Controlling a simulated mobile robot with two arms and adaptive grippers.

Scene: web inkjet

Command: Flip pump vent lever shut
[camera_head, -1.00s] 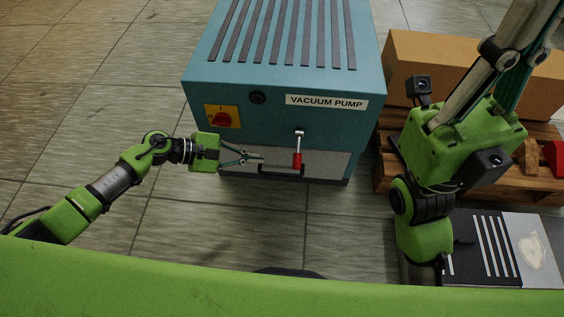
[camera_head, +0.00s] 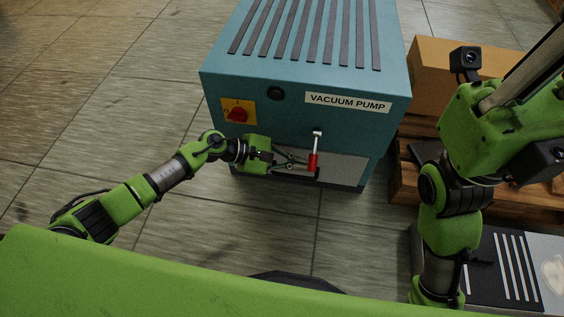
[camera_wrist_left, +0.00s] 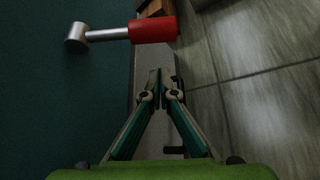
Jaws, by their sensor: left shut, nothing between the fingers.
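The teal vacuum pump (camera_head: 300,115) stands on the tiled floor. Its vent lever (camera_head: 314,160) has a silver pivot and shaft and a red grip, and hangs downward on the front face. In the left wrist view the lever (camera_wrist_left: 152,30) lies across the top, red grip to the right. My left gripper (camera_head: 305,164) is shut and empty, with its fingertips just left of the red grip. In the wrist view the fingertips (camera_wrist_left: 159,75) show a gap to the grip; contact is not visible. My right gripper is out of the picture.
A red rotary switch on a yellow plate (camera_head: 238,112) is on the pump's left front. A cardboard box (camera_head: 430,85) and a wooden pallet (camera_head: 408,170) stand to the right, near my right arm. The floor left of the pump is clear.

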